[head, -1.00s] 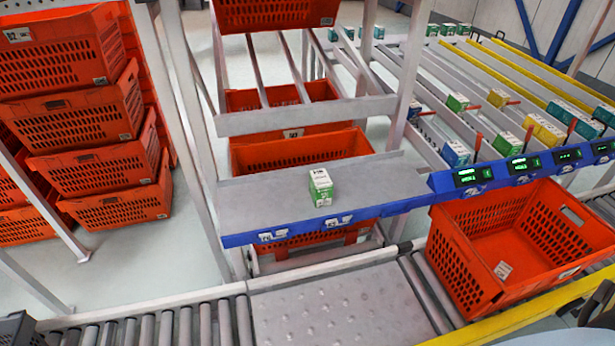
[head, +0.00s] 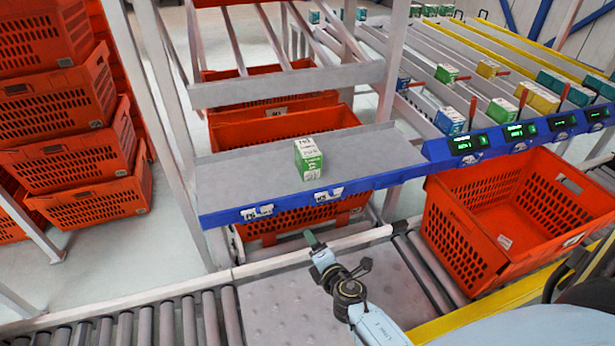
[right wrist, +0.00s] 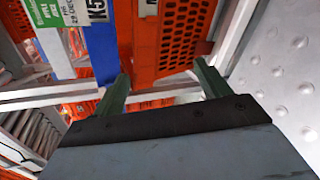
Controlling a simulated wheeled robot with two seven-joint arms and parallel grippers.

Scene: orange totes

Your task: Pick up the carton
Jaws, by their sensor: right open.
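The carton (head: 309,164), a small green box with white printed parts, stands upright on the grey metal shelf (head: 235,178), near its blue front edge. My right gripper (head: 313,241) is in front of and below that edge in the head view, over the conveyor side, apart from the carton. In the right wrist view its two green fingers (right wrist: 163,86) are spread with nothing between them. My left gripper is not in view.
The blue shelf rail (head: 290,207) carries white labels. An empty orange tote (head: 470,255) stands at the right. Rollers (head: 165,322) and a dimpled plate (head: 275,312) lie in front. Stacked orange totes (head: 80,150) are at the left; a white post (head: 165,130) flanks the shelf.

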